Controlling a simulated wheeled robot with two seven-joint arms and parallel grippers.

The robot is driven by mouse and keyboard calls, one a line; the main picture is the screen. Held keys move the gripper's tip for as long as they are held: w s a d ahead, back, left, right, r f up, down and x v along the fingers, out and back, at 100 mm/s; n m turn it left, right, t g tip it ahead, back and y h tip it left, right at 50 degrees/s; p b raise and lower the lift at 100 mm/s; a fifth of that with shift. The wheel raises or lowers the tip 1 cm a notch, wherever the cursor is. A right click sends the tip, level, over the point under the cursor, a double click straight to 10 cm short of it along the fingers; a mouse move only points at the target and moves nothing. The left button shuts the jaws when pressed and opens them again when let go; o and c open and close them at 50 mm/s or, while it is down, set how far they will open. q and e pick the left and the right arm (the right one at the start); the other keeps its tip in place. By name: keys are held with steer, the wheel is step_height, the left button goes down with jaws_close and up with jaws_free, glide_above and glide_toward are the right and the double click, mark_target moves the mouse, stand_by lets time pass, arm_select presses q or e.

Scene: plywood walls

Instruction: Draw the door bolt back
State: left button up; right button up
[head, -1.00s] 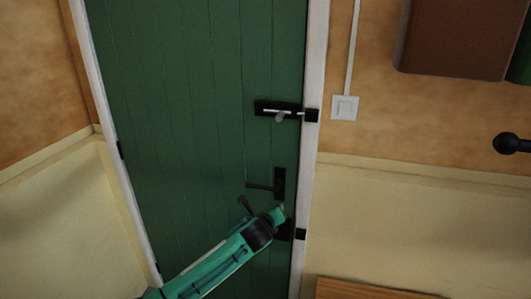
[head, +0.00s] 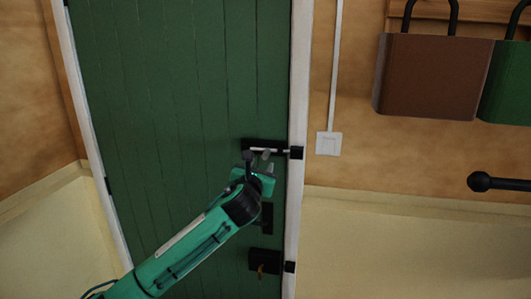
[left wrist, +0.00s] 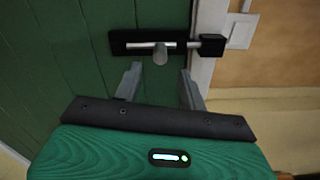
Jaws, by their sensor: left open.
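The door bolt (head: 262,149) is a light metal rod on a black plate, high on the green door (head: 180,110). In the left wrist view the bolt rod (left wrist: 140,45) runs right into a black keeper (left wrist: 211,45) on the white frame. Its grey knob (left wrist: 160,55) hangs from the rod. My left gripper (head: 268,172) is just below the bolt. In the left wrist view its two fingers (left wrist: 161,84) are open and empty, pointing at the bolt, with the knob between them sideways but beyond their tips. My right gripper is not in view.
Below the bolt, a black door handle plate (head: 267,217) is partly hidden by my left arm. A lower black lock (head: 265,262) sits under it. A white switch (head: 328,143) is on the wall to the right. Brown (head: 435,77) and green (head: 508,85) bags hang at upper right.

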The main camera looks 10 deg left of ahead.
mark_target(264, 159)
arm_select(q)
steer(key=shift+w+p, duration=1)
steer(key=shift+w, duration=3)
jaws_close()
